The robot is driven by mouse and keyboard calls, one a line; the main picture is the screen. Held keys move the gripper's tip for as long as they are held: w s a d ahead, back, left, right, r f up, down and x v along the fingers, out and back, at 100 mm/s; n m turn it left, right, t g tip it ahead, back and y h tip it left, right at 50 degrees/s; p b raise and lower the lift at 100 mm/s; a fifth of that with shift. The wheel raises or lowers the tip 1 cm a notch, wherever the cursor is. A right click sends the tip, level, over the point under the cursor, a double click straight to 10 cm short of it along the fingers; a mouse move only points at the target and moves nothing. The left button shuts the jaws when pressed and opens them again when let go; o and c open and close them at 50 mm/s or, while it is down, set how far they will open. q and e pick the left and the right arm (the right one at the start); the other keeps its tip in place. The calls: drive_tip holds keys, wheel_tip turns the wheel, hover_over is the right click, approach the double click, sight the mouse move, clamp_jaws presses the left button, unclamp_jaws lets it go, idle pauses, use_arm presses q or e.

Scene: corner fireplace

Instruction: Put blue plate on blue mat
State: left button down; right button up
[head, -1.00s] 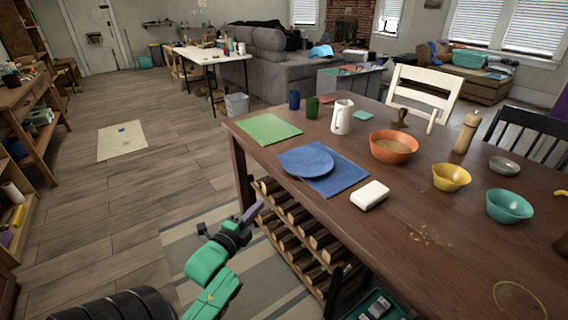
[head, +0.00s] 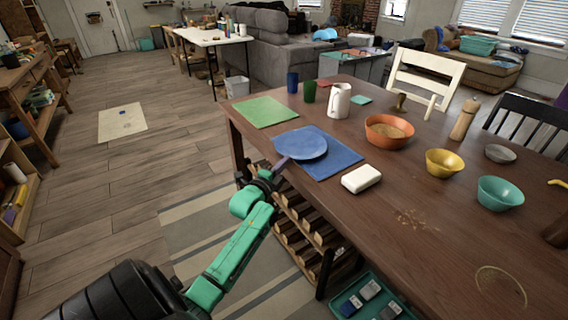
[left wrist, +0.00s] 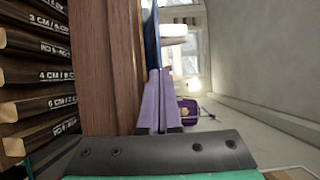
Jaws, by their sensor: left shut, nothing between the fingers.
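The blue plate (head: 308,145) lies on the blue mat (head: 340,163), toward the mat's left side, near the table's left edge. My left gripper (head: 283,162) has its purple fingers shut and empty. In the head view its tips are at the near left rim of the plate; whether they touch it I cannot tell. In the left wrist view the shut fingers (left wrist: 157,78) point along the table edge, with a thin blue strip beyond them that is plate or mat. My right gripper is not in view.
On the wooden table (head: 420,215) are a green mat (head: 264,111), a white block (head: 361,178), a white jug (head: 340,100), an orange bowl (head: 388,131) and other bowls. A bottle rack (head: 300,235) stands under the table's left side. Floor is free further left.

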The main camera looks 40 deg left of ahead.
sight(291, 155)
use_arm(q)
drive_tip(key=w+b, duration=0.2)
drive_tip(key=w, duration=0.1)
drive_tip(key=w+b, duration=0.1)
drive_tip(key=shift+w+a+f, duration=0.2)
drive_tip(key=shift+w+a, duration=0.1)
drive_tip(key=shift+a, duration=0.1)
drive_tip(key=shift+w+r, duration=0.1)
drive_tip(key=shift+w, duration=0.15)
drive_tip(key=shift+r, duration=0.15)
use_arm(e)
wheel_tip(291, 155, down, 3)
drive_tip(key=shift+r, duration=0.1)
use_arm(q)
drive_tip(key=shift+s, duration=0.1)
